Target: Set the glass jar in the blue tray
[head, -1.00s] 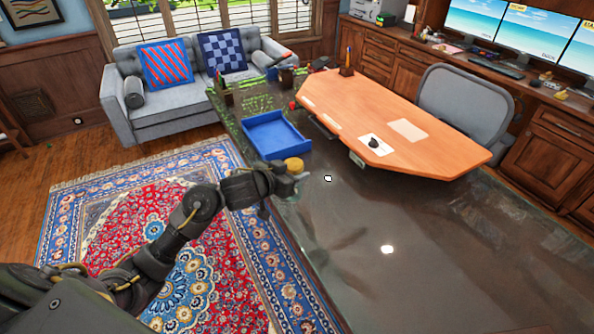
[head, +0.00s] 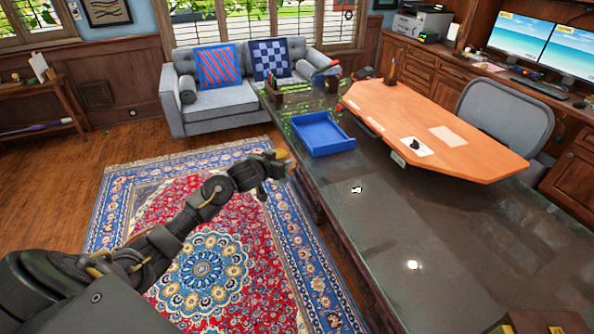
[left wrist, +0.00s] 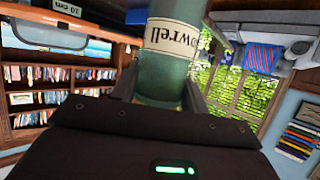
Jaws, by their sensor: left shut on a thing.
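My left gripper (head: 277,168) is shut on the glass jar, in the air over the rug beside the desk's left edge. In the left wrist view the jar (left wrist: 168,62) is greenish glass with a cream label and stands between the two fingers; the picture is upside down there. In the head view only a small yellowish bit of the jar (head: 282,154) shows past the gripper. The blue tray (head: 318,133) lies on the dark desk, beyond and to the right of the gripper, and looks empty. My right gripper is not in view.
The dark glossy desk (head: 400,220) has wide clear room in front of the tray. An orange-brown wooden desktop (head: 430,130) with papers is right of the tray. A cup (head: 332,84) and other small items stand behind it. A small white object (head: 357,190) lies on the desk.

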